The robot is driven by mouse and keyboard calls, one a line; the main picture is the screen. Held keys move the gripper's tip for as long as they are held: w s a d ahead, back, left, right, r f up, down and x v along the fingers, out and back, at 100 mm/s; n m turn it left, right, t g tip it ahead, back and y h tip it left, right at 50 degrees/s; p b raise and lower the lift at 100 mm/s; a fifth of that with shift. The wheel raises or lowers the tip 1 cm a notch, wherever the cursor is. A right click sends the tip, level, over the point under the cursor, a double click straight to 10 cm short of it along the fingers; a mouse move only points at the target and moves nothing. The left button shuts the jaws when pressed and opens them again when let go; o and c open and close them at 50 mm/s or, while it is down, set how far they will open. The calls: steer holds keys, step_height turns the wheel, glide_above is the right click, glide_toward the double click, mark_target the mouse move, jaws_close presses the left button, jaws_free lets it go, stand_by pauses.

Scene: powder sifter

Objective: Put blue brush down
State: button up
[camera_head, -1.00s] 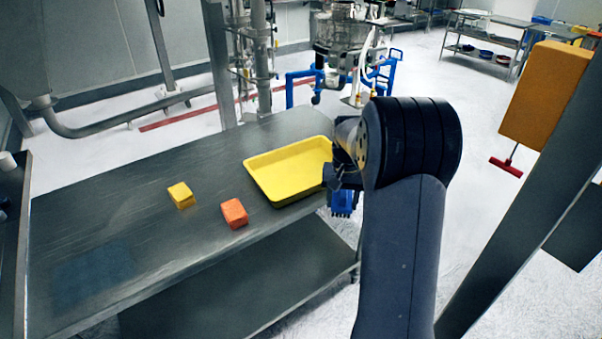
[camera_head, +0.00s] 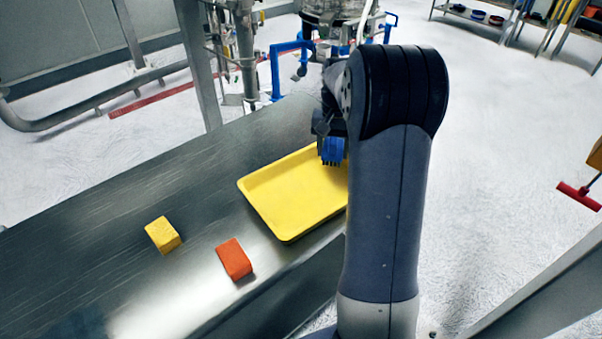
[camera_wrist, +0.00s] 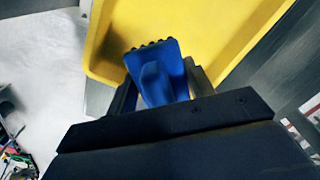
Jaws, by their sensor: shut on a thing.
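The blue brush (camera_head: 332,150) is held at the end of my arm, bristles downward, in front of the far right part of the yellow tray (camera_head: 262,205) in the head view. In the wrist view the blue brush (camera_wrist: 160,75) sits between the two fingers of my gripper (camera_wrist: 160,92), which is shut on it. The yellow tray (camera_wrist: 112,35) lies behind and beyond the brush there. The brush appears above the tray's edge area; I cannot tell the exact height. My arm hides the right end of the tray in the head view.
The tray lies on a steel table (camera_head: 110,225). A yellow block (camera_head: 162,235) and an orange block (camera_head: 234,259) lie left of it. Blue pipework (camera_head: 290,65) stands behind the table. Bare table surface is free at the left.

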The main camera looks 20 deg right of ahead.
mark_target(329, 182)
steer(key=f, duration=0.3)
steer(key=f+p, duration=0.1)
steer(key=f, duration=0.6)
steer(key=shift+w, duration=0.3)
steer(key=o, duration=1)
steer(key=shift+f, duration=0.1)
steer(key=shift+c, duration=0.2)
step_height(329, 182, up, 12)
steer(key=shift+r+b, duration=0.15)
steer(key=shift+b, duration=0.25)
